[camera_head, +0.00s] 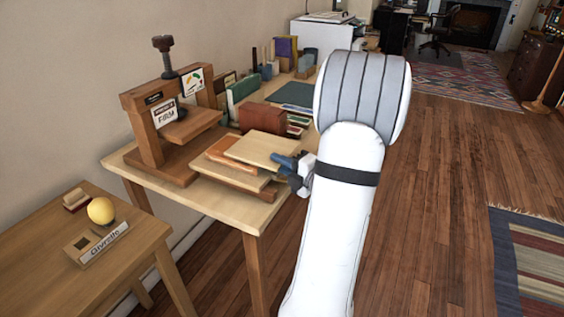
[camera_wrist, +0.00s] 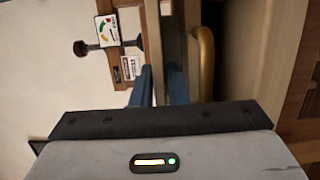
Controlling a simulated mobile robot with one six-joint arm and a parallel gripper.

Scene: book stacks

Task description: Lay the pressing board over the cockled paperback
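The pressing board (camera_head: 262,149), a pale flat wooden board, is over part of the orange paperback (camera_head: 219,156) in the head view, offset to the right. The paperback lies on a larger pale board (camera_head: 222,175) on the table. In the wrist view, turned sideways, the pressing board (camera_wrist: 155,35) runs between my blue fingers, with the curved golden-orange paperback edge (camera_wrist: 206,60) just below it. A dark gap shows between them there. My gripper (camera_head: 288,163) is at the board's right edge and looks shut on it. Much of the paperback is hidden under the board.
A wooden screw press (camera_head: 147,130) stands left of the boards. A dark red box (camera_head: 262,118) and several upright books stand behind. A lower table (camera_head: 128,255) at front left bears a yellow ball (camera_head: 101,211). Open floor is at right.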

